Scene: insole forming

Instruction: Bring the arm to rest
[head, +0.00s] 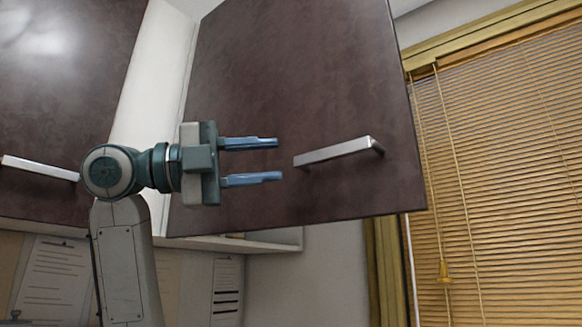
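My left gripper (251,161) is raised in front of the wall cabinet, its two blue fingers pointing right. The fingers are apart and nothing is between them. The right cabinet door (290,90) is dark brown and stands swung open. Its silver handle (335,152) is just right of my fingertips, with a visible gap between them in the picture. My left arm comes up from the lower left. My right gripper is not in the head view.
Another dark brown door (60,100) with a silver handle (40,168) is at the left. A window with wooden blinds (510,170) and a hanging cord is at the right. Papers (52,280) hang on the wall below the cabinet. Bare wall shows below the open door.

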